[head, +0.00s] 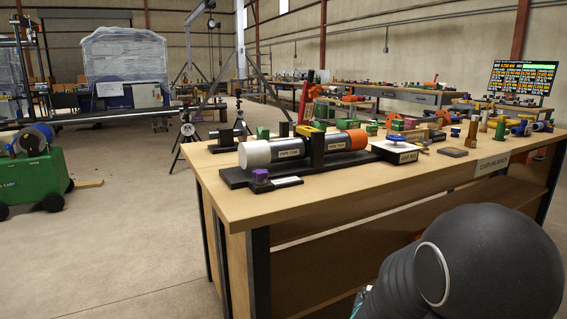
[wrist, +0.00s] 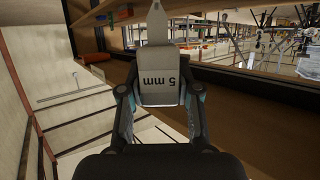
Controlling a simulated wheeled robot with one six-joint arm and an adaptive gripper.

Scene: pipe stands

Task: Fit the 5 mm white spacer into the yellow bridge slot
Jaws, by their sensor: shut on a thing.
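The white spacer (wrist: 160,62), marked "5 mm", is in the wrist view. My gripper (wrist: 160,92) is shut on it, with a finger at each side of its lower block; a narrow pointed part extends beyond. The yellow bridge (head: 309,130) is in the head view, on top of the black stand that holds the pipes on the workbench. Its slot is too small to make out. My gripper and the spacer do not show in the head view. The spacer is apart from the bridge.
The pipe with a white end (head: 255,154) and the orange-ended pipe (head: 357,139) lie in the stand on the workbench (head: 340,198). A purple block (head: 261,175), a blue handwheel (head: 397,141) and several fittings stand around. The bench's front strip is mostly clear.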

